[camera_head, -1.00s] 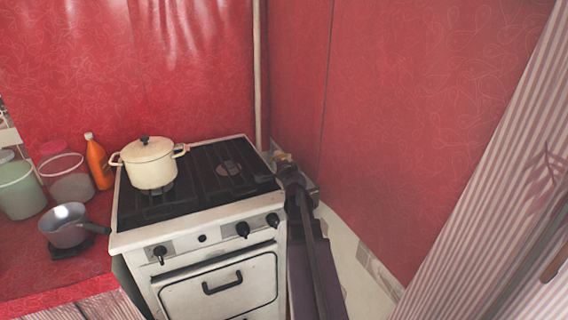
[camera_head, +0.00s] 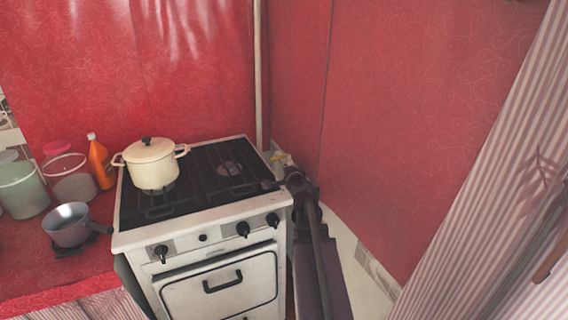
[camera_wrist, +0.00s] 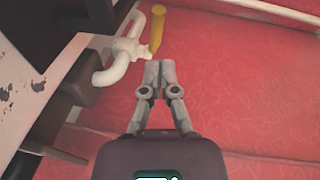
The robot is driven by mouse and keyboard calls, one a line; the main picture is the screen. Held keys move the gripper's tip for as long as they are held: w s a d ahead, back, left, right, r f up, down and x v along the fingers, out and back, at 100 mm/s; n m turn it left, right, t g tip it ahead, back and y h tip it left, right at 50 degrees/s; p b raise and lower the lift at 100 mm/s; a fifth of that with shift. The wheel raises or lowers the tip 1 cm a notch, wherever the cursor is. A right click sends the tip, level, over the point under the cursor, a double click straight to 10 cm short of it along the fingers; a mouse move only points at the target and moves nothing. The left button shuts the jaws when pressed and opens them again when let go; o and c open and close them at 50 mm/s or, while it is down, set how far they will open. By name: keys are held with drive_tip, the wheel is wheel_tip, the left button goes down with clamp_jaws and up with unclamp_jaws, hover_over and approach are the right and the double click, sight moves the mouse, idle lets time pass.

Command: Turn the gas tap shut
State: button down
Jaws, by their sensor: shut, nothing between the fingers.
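The gas tap's yellow lever (camera_wrist: 157,28) shows at the top middle of the wrist view, beside a white valve and bent pipe (camera_wrist: 125,48). The lever stands nearly upright in that picture. In the head view the yellow lever (camera_head: 279,157) is small, behind the stove's right back edge and close to my arm. My gripper (camera_wrist: 159,66) is shut and empty. Its fingertips are just below the lever's lower end in the wrist view; I cannot tell whether they touch it.
The white stove (camera_head: 217,238) stands left of my arm, with a cream pot (camera_head: 150,165) on it. A red wall (camera_head: 400,120) is close on the right. A grey saucepan (camera_head: 67,226) and an orange bottle (camera_head: 100,160) are on the left counter.

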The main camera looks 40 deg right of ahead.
sight(277, 159)
drive_tip(key=s+a, duration=0.1)
drive_tip(key=s, duration=0.1)
drive_tip(key=s+a, duration=0.1)
drive_tip(key=a, duration=0.1)
drive_tip(key=s+a+r+p, duration=0.1)
drive_tip(key=s+a, duration=0.1)
drive_tip(key=shift+s+a, duration=0.15)
drive_tip(key=shift+s, duration=0.2)
drive_tip(key=shift+w+d+f+y, duration=0.1)
drive_tip(key=shift+d+y, duration=0.2)
drive_tip(key=shift+d, duration=0.35)
drive_tip(key=d+y, duration=0.1)
drive_tip(key=d, duration=0.1)
drive_tip(key=s+d+n+y+p, duration=0.1)
drive_tip(key=d+y, duration=0.1)
drive_tip(key=d+n+y, duration=0.1)
drive_tip(key=d, duration=0.1)
drive_tip(key=shift+s+d+r+y, duration=0.2)
drive_tip(key=shift+s+y, duration=0.1)
drive_tip(key=shift+y, duration=0.1)
drive_tip(key=shift+s+d+r+n+y+p, duration=0.3)
drive_tip(key=shift+s+d+n+y, duration=0.15)
drive_tip(key=shift+n+y, duration=0.2)
drive_tip(key=shift+w+f, duration=0.1)
drive_tip(key=b+x, duration=0.2)
drive_tip(key=x, duration=1.1)
drive_tip(key=shift+w+b, duration=0.4)
